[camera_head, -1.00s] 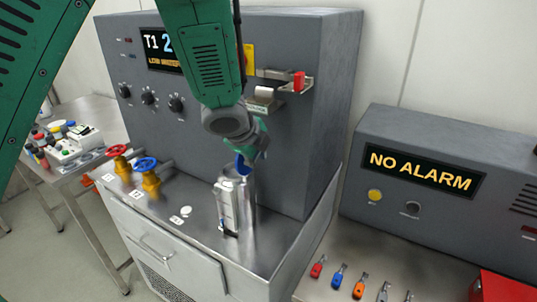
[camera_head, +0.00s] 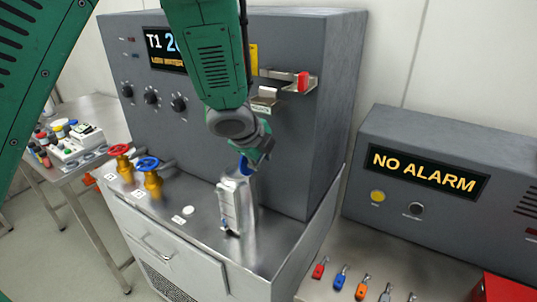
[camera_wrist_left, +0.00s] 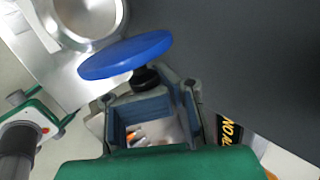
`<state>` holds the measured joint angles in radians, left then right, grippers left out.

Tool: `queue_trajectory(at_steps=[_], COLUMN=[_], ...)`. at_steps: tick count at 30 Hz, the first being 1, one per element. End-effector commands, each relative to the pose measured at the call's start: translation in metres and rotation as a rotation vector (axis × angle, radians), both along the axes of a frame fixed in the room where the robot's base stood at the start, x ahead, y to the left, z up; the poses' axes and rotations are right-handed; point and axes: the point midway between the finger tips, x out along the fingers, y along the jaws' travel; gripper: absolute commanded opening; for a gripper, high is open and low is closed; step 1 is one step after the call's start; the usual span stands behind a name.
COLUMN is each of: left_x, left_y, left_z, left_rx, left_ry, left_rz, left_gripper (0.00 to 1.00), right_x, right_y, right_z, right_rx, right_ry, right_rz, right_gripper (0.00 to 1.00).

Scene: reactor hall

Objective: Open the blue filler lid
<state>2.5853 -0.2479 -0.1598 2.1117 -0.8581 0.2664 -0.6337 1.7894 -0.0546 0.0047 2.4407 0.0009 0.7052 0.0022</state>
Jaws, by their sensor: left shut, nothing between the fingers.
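The blue filler lid (camera_head: 246,166) stands tilted up above the metal cylinder (camera_head: 238,205) on the steel bench. In the left wrist view the lid (camera_wrist_left: 125,54) is a blue disc seen nearly edge-on, with a black knob (camera_wrist_left: 145,77) below it. The cylinder's round mouth (camera_wrist_left: 82,15) shows uncovered beside it. My left gripper (camera_head: 258,156) is at the lid, on its right in the head view. In the wrist view its fingers (camera_wrist_left: 145,92) are shut and empty, close to the knob; whether they touch it I cannot tell. My right gripper is not seen.
A grey control panel (camera_head: 210,120) rises behind the cylinder. A red-wheeled valve (camera_head: 120,150) and a blue-wheeled valve (camera_head: 148,164) stand to the left.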

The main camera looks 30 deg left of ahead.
Motion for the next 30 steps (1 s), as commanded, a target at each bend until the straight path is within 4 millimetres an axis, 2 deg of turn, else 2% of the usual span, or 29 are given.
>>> queue_trajectory(at_steps=[1,3,4,12,17,30], left_x=[-0.011,-0.011,-0.01,-0.005,-0.01,-0.059], left_y=[0.004,0.004,0.005,0.003,0.001,-0.001], left_z=[-0.013,-0.013,-0.013,-0.011,-0.001,0.064], left_rx=[0.007,0.008,0.008,0.007,0.007,0.003], left_ry=[0.035,0.036,0.036,0.028,0.023,0.025], left_rz=[0.01,0.011,0.011,0.009,0.01,0.01], left_gripper=[0.14,0.39,0.42,0.42,0.42,0.42], right_x=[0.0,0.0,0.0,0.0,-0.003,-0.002], right_y=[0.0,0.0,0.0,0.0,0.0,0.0], right_z=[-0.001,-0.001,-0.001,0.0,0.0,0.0], right_rx=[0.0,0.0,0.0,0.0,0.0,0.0], right_ry=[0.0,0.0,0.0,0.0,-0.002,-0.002], right_rz=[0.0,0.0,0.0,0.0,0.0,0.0], right_gripper=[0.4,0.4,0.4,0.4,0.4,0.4])
